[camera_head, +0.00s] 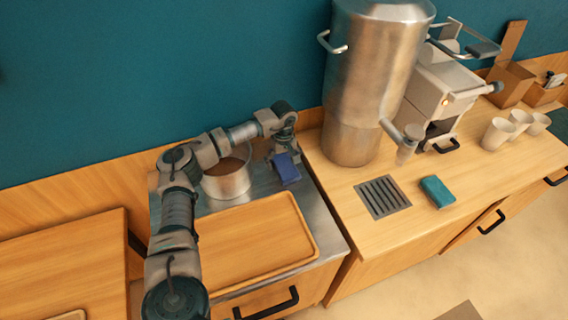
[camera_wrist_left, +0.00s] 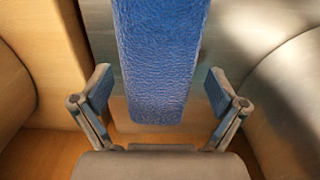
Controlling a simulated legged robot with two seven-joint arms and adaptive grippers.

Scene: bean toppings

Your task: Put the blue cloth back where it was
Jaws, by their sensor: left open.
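The blue cloth (camera_head: 286,169) is on the metal counter, just right of the steel pot and close to my left gripper (camera_head: 287,150). In the left wrist view the blue cloth (camera_wrist_left: 162,55) runs from the top edge down between the two fingers of my left gripper (camera_wrist_left: 160,88). The fingers stand apart, with a gap on each side of the cloth. What lies under the cloth cannot be told. My right gripper is not in view.
A steel pot (camera_head: 228,180) stands left of the cloth, with a wooden tray (camera_head: 250,262) in front. A tall metal urn (camera_head: 376,70) stands to the right. A teal block (camera_head: 437,191) lies beside a drain grate (camera_head: 383,197). Several cups stand at the far right.

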